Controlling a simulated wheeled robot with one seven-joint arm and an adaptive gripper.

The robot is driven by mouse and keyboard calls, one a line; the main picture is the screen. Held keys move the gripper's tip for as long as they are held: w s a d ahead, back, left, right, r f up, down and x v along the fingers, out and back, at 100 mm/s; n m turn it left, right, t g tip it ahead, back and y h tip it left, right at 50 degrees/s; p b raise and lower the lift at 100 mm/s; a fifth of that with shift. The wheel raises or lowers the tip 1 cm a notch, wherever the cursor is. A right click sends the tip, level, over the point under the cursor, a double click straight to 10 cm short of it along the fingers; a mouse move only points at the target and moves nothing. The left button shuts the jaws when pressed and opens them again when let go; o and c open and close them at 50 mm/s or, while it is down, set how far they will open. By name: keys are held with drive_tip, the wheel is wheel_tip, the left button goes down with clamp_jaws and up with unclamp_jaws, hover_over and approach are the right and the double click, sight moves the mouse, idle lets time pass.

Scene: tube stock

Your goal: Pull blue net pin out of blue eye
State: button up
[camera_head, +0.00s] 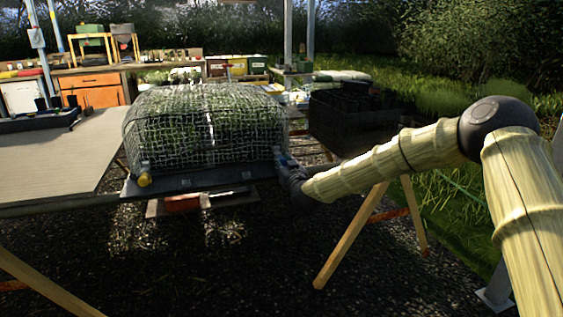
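A wire-like net (165,125) covers green plants on a dark tray (185,185). At the net's front right corner there is a small bluish fitting (284,158). The pin and its eye are too small to tell apart there. My gripper (287,171) is at this corner, right against or just in front of the fitting. Its fingers are small, dark and partly merged with the fitting, so I cannot tell whether they hold the pin. A yellow piece (144,179) shows at the net's front left corner.
A pale board (60,155) lies on the left. A black crate (350,120) stands right of the net, behind my forearm. Wooden trestle legs (350,235) stand below. An orange-drawer bench (95,90) is at the back.

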drive_tip(key=shift+s, duration=0.1)
idle(0.3)
drive_tip(key=p+v, duration=0.2)
drive_tip(key=v, duration=0.7)
idle(1.6)
